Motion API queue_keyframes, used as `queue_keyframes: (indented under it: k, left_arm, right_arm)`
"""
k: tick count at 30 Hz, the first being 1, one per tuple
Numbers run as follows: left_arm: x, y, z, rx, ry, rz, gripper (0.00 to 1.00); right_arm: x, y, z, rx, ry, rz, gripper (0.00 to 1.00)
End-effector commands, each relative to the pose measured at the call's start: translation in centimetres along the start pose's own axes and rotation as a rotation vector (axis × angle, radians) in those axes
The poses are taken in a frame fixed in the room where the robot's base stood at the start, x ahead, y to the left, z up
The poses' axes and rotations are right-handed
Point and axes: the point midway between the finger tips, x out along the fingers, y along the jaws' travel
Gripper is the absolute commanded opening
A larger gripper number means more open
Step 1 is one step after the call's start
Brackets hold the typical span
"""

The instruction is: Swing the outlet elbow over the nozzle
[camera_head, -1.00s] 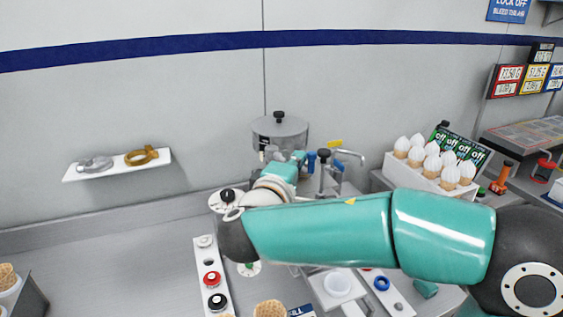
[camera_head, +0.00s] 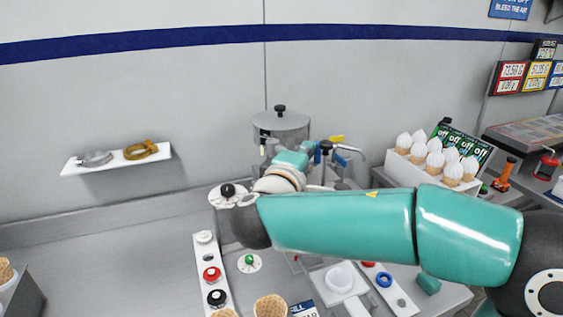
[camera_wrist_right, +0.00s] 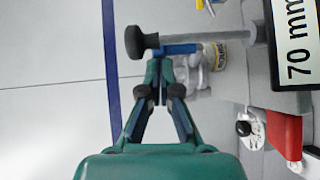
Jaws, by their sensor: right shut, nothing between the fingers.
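The filling unit has a steel canister (camera_head: 281,126) with a black knob on its lid. To its right a thin grey pipe, which looks like the outlet elbow (camera_head: 350,148), reaches right and bends down at its end. A black knob (camera_head: 326,146) on a post stands beside it, with blue parts near it. My right gripper (camera_head: 311,150) is beside this post, left of it. In the wrist view my right gripper (camera_wrist_right: 163,62) is shut and empty, its tips close to a black knob (camera_wrist_right: 140,42) and a blue bar (camera_wrist_right: 178,49). I cannot tell whether they touch. The nozzle cannot be made out.
My right arm hides the unit's lower part. A strip with red and black buttons (camera_head: 204,256) lies on the bench, with waffle cones (camera_head: 270,308) in front. A rack of filled cones (camera_head: 420,174) stands right. A wall shelf (camera_head: 80,170) holds two clamps.

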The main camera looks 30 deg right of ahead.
Motion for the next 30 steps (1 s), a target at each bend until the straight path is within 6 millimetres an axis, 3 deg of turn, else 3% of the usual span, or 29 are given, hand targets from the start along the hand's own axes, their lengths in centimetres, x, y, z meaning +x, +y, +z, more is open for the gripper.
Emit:
queue_keyframes:
  k: [5, 11, 21, 30]
  left_arm:
    - [0.3, -0.1, 0.0, 0.000, 0.000, 0.000, 0.00]
    - [1.1, -0.4, 0.0, 0.000, 0.000, 0.000, 0.00]
    - [2.8, -1.0, 0.0, 0.000, 0.000, 0.000, 0.00]
    - [3.1, -1.1, 0.0, 0.000, 0.000, 0.000, 0.00]
  right_arm:
    - [-0.7, -0.2, -0.6, 0.000, 0.001, 0.000, 0.00]
    - [-3.1, -0.4, -2.8, 0.000, 0.000, 0.000, 0.00]
    - [-10.2, -0.2, -1.7, 0.001, -0.002, 0.001, 0.00]
    - [-12.7, 0.2, -0.7, 0.083, -0.047, 0.000, 0.00]
